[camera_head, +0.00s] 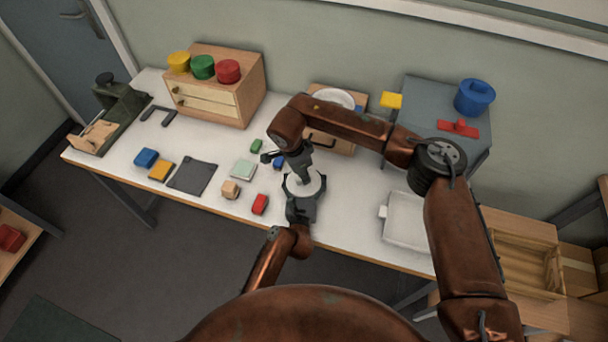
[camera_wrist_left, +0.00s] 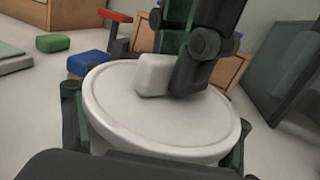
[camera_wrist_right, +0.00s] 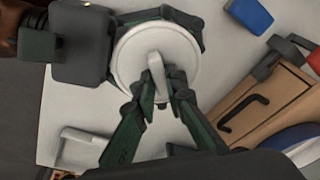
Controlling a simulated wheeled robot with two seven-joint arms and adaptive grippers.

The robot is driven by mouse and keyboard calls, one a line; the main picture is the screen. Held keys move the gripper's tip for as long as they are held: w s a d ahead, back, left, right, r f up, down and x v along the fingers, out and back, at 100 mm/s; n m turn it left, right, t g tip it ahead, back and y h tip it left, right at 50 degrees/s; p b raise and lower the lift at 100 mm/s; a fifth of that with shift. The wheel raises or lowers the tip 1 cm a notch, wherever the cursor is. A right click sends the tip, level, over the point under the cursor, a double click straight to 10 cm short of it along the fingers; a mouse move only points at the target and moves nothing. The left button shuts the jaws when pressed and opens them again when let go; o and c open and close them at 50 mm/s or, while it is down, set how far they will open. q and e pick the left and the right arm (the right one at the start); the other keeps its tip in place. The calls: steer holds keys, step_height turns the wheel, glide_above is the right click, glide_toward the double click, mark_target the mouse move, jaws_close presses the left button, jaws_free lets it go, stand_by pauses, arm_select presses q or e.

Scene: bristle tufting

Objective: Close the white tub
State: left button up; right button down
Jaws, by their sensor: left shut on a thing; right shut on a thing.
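The white tub shows in the head view (camera_head: 291,186), largely covered by my grippers. Its round white lid (camera_wrist_left: 110,105) lies level on top in the left wrist view; I cannot tell whether it is fully seated. My right gripper (camera_head: 301,172) comes from above and is shut on the lid's white block-shaped handle (camera_wrist_right: 157,72). My left gripper (camera_head: 303,203) is shut around the tub's sides from the front, with a dark finger on each side in the left wrist view. The tub's lower wall is mostly hidden.
Left of the tub lie a wooden block (camera_head: 230,189), a red block (camera_head: 260,204), a green block (camera_head: 256,146) and a dark mat (camera_head: 193,176). A white tray (camera_head: 406,222) is to the right. A wooden drawer box (camera_head: 213,85) and a grey box (camera_head: 440,95) stand behind.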

arm_select(q)
steer(key=shift+d+r, duration=0.15)
steer(key=shift+r, duration=0.1)
arm_select(e)
steer(key=shift+d+f, duration=0.25)
steer(key=shift+f, duration=0.25)
steer(key=shift+d+r, duration=0.1)
steer(key=shift+r, duration=0.25)
arm_select(q)
steer(key=shift+w+f, duration=0.1)
steer(key=shift+f, duration=0.1)
arm_select(e)
steer(key=shift+r+y, duration=0.4)
steer(key=shift+y, duration=0.1)
arm_select(q)
steer(key=shift+r, duration=0.15)
arm_select(e)
steer(key=shift+f, duration=0.95)
stand_by(0.4)
steer(key=c, duration=2.3)
jaws_free()
steer(key=shift+r, duration=0.1)
